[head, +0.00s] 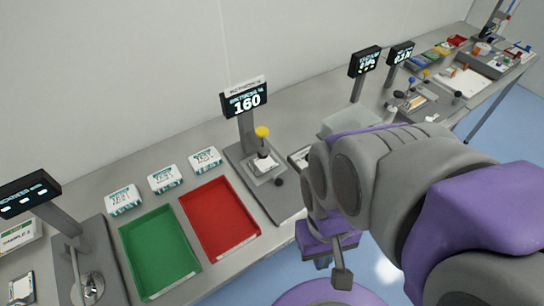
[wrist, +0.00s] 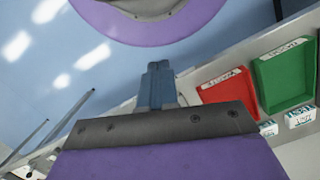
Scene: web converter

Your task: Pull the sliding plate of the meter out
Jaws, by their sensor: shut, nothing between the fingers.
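The meter with a dark display reading 160 (head: 246,100) stands on the bench near the middle of the head view. Below the display is a yellow-topped post (head: 262,133) over a small light plate (head: 264,167) on the grey base. A dark round knob (head: 279,181) sits at the plate's front right corner. The plate looks seated under the post. My gripper (wrist: 158,68) is shut and empty in the wrist view, its blue-grey fingers together. It is apart from the meter, past the bench's front edge. My arm covers part of the bench right of the meter.
A red tray (head: 220,218) and a green tray (head: 160,250) lie left of the meter, with several labelled white boxes (head: 164,178) behind them. Another display stand (head: 68,225) is at far left. More instruments (head: 410,98) stand farther right. Blue floor lies in front of the bench.

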